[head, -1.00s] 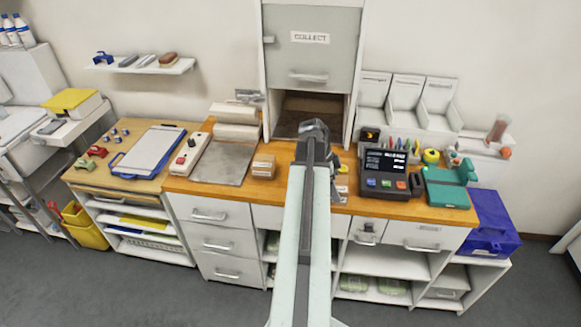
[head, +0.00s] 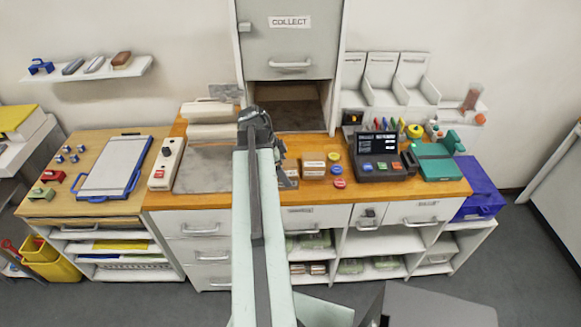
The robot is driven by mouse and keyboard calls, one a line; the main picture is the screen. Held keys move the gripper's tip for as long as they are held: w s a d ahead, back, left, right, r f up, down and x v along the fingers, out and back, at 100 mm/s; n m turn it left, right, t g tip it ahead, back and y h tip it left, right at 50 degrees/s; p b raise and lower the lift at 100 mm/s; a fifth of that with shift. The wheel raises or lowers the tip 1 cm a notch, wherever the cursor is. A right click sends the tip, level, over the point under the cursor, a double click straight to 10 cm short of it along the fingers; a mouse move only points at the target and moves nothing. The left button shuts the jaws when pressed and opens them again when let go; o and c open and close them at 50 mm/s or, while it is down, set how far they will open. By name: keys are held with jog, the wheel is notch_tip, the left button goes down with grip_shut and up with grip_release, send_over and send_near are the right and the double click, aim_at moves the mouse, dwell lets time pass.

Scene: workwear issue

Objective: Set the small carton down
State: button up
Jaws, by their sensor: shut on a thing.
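My gripper (head: 278,152) is over the wooden counter (head: 430,194), in front of the open bay under the COLLECT door. It is shut, but my own arm hides most of the jaws. The small carton in its hold cannot be made out behind the arm. A brown carton (head: 314,168) with a pale label stands on the counter just right of my gripper. A small pale and dark item (head: 289,179) shows beside the arm; whether it touches the gripper I cannot tell.
A dark terminal (head: 378,158) and a green device (head: 437,165) stand to the right. Red and yellow round pieces (head: 338,176) lie near the brown carton. A grey plate (head: 203,170) and a switch box (head: 166,164) are to the left. The COLLECT bay (head: 292,110) looks empty.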

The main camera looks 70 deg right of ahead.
jog(key=s+a+f+b, duration=0.2)
jog(key=s+a+f, duration=0.1)
jog(key=a, duration=0.3)
jog(key=shift+m, duration=0.3)
jog(key=w+d, duration=0.2)
jog(key=d, duration=0.3)
jog(key=w+d+f+b, duration=0.1)
jog(key=w+d, duration=0.1)
jog(key=d, duration=0.3)
jog(key=w+d, duration=0.2)
jog(key=d, duration=0.2)
jog(key=shift+w+d+f, duration=0.15)
jog(key=shift+w+d, duration=0.05)
jog(key=shift+d, duration=0.2)
jog(key=f+b, duration=0.2)
jog(key=b, duration=0.1)
jog(key=f+b, duration=0.1)
jog(key=f, duration=0.1)
jog(key=shift+w+d, duration=0.15)
jog(key=shift+d, duration=0.15)
jog(key=shift+r, duration=0.2)
jog(key=shift+f, duration=0.2)
jog(key=o, duration=1.5)
jog(key=shift+o, duration=0.2)
jog(key=shift+r, duration=0.1)
